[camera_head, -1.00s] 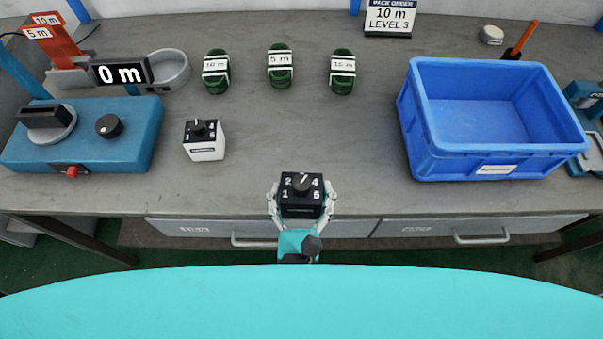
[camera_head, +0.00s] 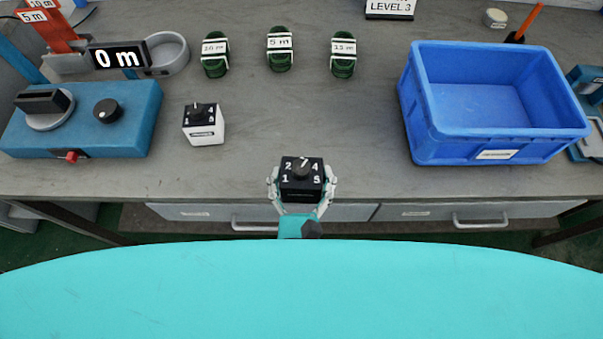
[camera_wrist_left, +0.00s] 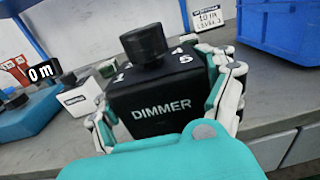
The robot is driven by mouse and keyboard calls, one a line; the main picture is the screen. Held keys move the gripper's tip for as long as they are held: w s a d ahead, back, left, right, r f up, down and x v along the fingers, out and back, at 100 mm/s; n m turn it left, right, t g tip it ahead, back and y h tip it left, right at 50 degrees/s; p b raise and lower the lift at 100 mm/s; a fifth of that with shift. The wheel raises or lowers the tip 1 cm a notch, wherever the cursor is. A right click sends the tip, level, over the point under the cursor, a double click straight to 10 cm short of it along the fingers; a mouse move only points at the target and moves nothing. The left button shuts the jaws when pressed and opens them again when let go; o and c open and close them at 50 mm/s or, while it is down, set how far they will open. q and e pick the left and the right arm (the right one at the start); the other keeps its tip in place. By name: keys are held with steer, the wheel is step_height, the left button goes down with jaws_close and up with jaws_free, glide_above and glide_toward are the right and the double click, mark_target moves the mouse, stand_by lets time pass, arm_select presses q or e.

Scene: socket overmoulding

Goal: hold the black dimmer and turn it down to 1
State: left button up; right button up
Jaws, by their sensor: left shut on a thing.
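The black dimmer (camera_head: 301,191) is a dark box with a round knob on top and white numbers 1, 2, 4 and 5 visible around it. My left gripper (camera_head: 301,186) is shut on its two sides and holds it upright at the table's front edge. The knob's white pointer is up, between 2 and 4, in the head view. In the left wrist view the dimmer (camera_wrist_left: 155,106) shows its DIMMER label, with a finger on each side. My right gripper is not in view.
A white box with a knob (camera_head: 204,128) stands behind left. A blue machine (camera_head: 80,135) and a 0 m display (camera_head: 118,57) are at the left. A blue crate (camera_head: 490,158) stands right. Several green coils lie at the back. The middle table is clear.

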arm_select(q)
steer(key=shift+w+r+p, duration=0.1)
steer(key=shift+w+p, duration=0.4)
steer(key=shift+w, duration=0.75)
steer(key=w+p, duration=0.2)
steer(key=w, duration=1.1)
steer(key=shift+w, duration=0.2)
stand_by(0.6)
steer(key=shift+f, duration=0.2)
steer(key=shift+f+b, duration=1.8)
steer(key=shift+f, duration=0.4)
steer(key=shift+f, duration=0.15)
